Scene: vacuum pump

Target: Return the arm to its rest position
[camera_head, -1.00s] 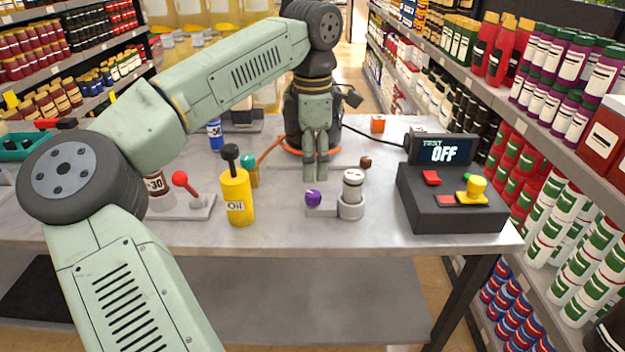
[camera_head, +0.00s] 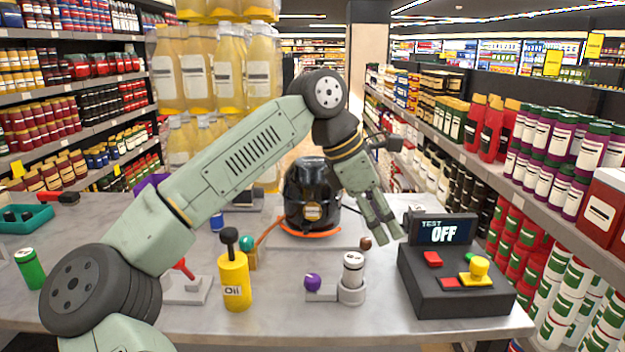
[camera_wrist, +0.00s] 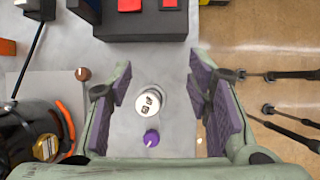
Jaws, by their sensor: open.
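My gripper (camera_head: 378,225) hangs over the table, right of the black vacuum pump (camera_head: 310,196) and left of the test box. In the wrist view my gripper (camera_wrist: 166,100) shows two purple-padded fingers spread wide with nothing held between them. Below and between them, apart from them, are a white-topped cylinder (camera_wrist: 150,102) and a purple knob (camera_wrist: 151,138). The pump, with an orange ring around its base, shows at the left of the wrist view (camera_wrist: 35,140), partly cut off.
The dark test box (camera_head: 450,280) has red and yellow buttons, and its screen (camera_head: 444,231) reads "TEST OFF". A yellow oil bottle (camera_head: 234,282) stands at the front of the grey table (camera_head: 430,327). A teal tray (camera_head: 25,222) lies far left. Stocked shelves flank the table.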

